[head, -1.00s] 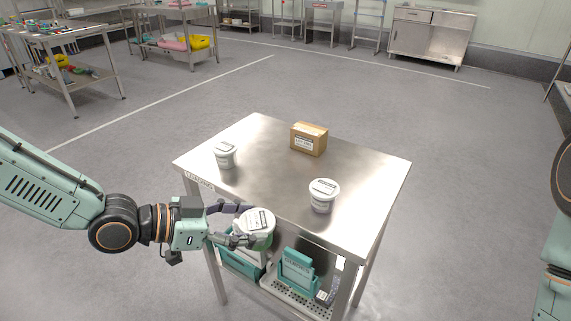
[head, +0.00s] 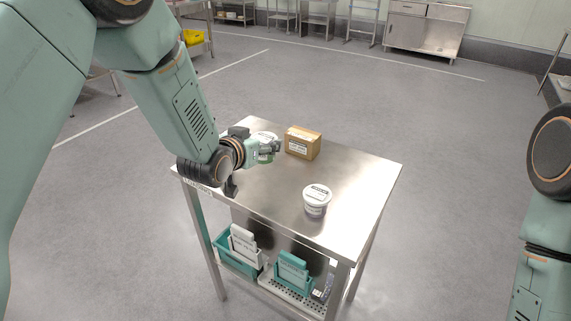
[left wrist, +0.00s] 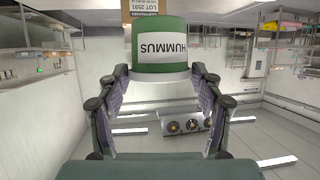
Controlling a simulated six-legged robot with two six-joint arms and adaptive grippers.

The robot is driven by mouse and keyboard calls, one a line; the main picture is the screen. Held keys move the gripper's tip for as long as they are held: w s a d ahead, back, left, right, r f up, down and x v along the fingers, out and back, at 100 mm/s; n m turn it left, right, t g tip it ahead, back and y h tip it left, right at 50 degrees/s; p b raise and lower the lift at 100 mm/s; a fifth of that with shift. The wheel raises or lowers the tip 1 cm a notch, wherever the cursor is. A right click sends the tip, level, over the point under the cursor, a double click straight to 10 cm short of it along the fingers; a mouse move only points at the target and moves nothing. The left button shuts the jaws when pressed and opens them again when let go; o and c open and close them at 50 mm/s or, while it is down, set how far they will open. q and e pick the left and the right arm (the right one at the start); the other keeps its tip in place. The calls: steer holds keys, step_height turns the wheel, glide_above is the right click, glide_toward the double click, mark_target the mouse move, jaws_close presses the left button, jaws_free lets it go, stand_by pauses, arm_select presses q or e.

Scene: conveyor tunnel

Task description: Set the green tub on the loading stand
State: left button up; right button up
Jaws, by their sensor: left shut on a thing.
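The green tub (head: 265,156) has a white lid and is partly hidden by my left gripper in the head view. In the left wrist view the green tub (left wrist: 159,38) shows a HUMMUS label upside down, between the two fingers. My left gripper (head: 268,149) is shut on it, over the far left part of the loading stand (head: 270,198), a steel table. The tub looks upright; I cannot tell whether it touches the top. My right gripper is out of view.
A cardboard box (head: 302,143) stands just right of the held tub. A white tub (head: 317,201) stands near the front right. Below are a teal bin (head: 236,262) and a teal packet (head: 293,270). The right part of the top is clear.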

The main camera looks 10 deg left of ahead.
mark_target(260, 161)
arm_select(q)
step_height(260, 161, down, 5)
steer(key=shift+f, duration=0.15)
steer(key=shift+w+f+b, duration=0.1)
steer(key=shift+f+b, duration=0.2)
steer(key=shift+f, duration=0.3)
step_height(260, 161, down, 3)
steer(key=shift+f, duration=0.2)
steer(key=shift+f, duration=0.15)
steer(key=o, duration=1.5)
steer(key=shift+o, duration=0.8)
